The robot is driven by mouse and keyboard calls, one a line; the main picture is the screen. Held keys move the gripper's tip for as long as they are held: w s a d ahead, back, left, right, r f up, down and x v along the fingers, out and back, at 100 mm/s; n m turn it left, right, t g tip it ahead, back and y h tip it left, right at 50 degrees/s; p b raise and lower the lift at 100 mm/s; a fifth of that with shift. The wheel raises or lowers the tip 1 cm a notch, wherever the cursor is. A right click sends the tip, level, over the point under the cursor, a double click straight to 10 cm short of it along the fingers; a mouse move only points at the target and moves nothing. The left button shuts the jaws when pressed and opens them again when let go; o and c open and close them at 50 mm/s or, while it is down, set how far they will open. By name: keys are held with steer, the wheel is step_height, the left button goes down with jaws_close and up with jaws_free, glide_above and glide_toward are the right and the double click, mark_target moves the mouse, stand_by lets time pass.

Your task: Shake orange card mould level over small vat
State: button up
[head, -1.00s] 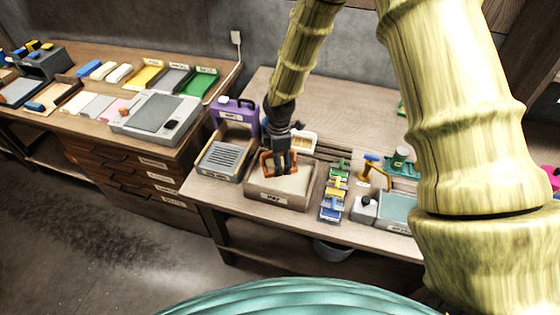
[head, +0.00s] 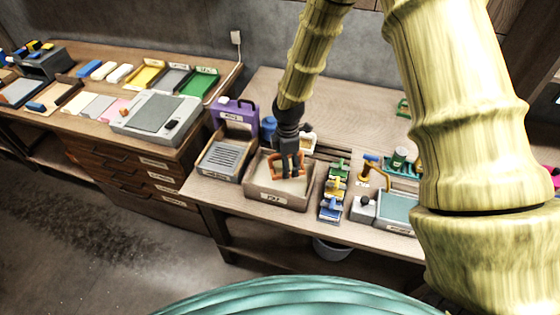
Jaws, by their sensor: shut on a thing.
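The orange card mould (head: 275,168) is a small orange frame. My gripper (head: 289,174) is shut on it and holds it over the small vat (head: 272,200). The vat is a grey-brown box with pale contents and a label on its front. The mould is within the vat's outline as seen from here. I cannot tell whether it touches the pale contents or hangs just above them. My fingers and arm hide part of the mould, and its exact tilt is unclear.
The bench behind is mostly clear.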

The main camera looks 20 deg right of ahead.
mark_target(281, 165)
steer(key=shift+w+a, duration=0.55)
steer(key=shift+a, duration=0.25)
steer(key=shift+r+p, duration=1.55)
steer(key=shift+r, duration=0.45)
